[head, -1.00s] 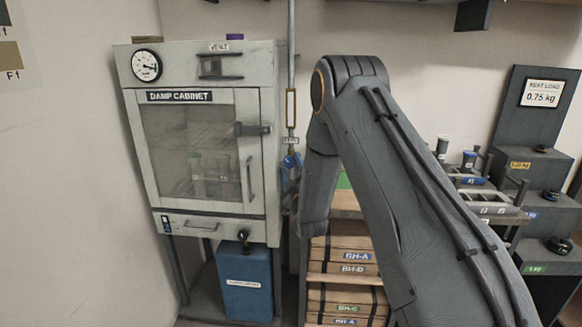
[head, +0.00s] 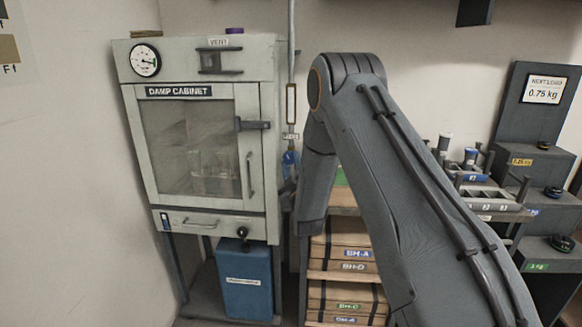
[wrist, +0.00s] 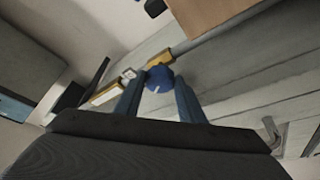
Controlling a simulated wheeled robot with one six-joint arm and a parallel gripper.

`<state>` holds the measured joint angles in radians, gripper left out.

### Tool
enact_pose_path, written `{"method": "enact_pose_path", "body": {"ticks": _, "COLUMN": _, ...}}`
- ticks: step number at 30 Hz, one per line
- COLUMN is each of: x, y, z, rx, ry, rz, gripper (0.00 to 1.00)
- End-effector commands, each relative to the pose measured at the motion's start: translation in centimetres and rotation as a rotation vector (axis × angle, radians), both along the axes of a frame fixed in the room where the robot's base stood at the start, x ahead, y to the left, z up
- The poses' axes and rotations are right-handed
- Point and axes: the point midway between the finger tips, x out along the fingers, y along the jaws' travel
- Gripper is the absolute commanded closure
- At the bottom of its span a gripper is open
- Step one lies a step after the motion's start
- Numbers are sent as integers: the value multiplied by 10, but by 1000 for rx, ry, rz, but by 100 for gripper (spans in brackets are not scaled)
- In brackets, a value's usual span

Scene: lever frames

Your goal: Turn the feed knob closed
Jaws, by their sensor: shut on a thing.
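The feed knob (wrist: 159,77) is round and blue with a short white mark, seen in the wrist view between my two fingers. My gripper (wrist: 158,92) is shut on it, one finger on each side. In the head view the blue knob (head: 290,158) sits on the vertical pipe (head: 291,60) at the right side of the damp cabinet (head: 205,65), below a small label. My arm hides much of the area to its right, and the gripper is only partly visible there.
The cabinet's door handle (head: 250,175) and latch (head: 253,126) stand out just left of the knob. A blue container (head: 247,285) is below the cabinet. Shelved boxes (head: 345,253) stand below my arm, and a tray rack (head: 490,200) is at right.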

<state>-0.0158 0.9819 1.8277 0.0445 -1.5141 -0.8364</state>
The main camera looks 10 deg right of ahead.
Motion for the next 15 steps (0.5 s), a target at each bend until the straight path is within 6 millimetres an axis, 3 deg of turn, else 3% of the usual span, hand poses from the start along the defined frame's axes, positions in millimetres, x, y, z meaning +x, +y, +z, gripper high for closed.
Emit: {"method": "enact_pose_path", "body": {"ticks": 15, "x": 2, "y": 5, "z": -5, "rx": 361, "ry": -117, "rz": 1, "gripper": 87}}
